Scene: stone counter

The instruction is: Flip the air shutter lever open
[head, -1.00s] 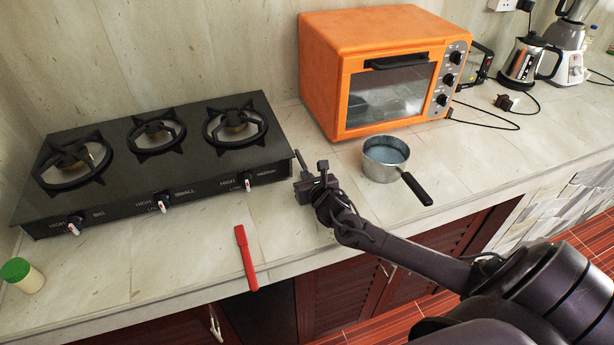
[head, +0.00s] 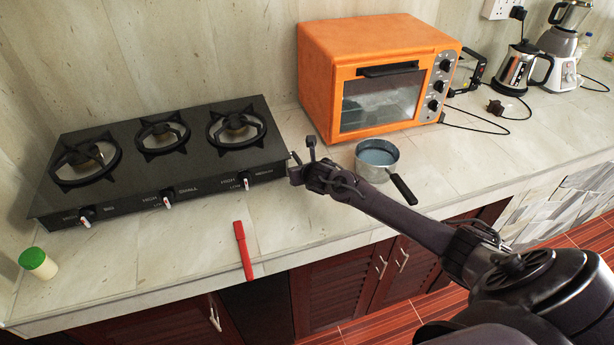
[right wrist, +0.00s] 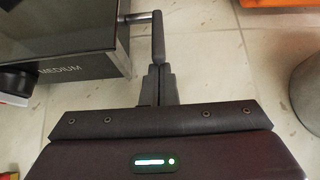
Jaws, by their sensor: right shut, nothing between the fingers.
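The black gas stove (head: 160,160) stands on the counter at left. A short grey rod with a dark handle, the air shutter lever (right wrist: 158,36), sticks out from the stove's right side; in the head view it is small and close to my gripper. My right gripper (head: 294,172) is at the stove's front right corner. In the right wrist view its fingers (right wrist: 157,68) are shut and empty, right at the near end of the lever handle; I cannot tell whether they touch. My left gripper is not in view.
A saucepan (head: 364,166) with bluish contents stands right of my gripper, before the orange oven (head: 330,90). A red utensil (head: 243,250) lies at the counter's front edge. A green-lidded jar (head: 38,263) is at far left. Counter in front of the stove is mostly clear.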

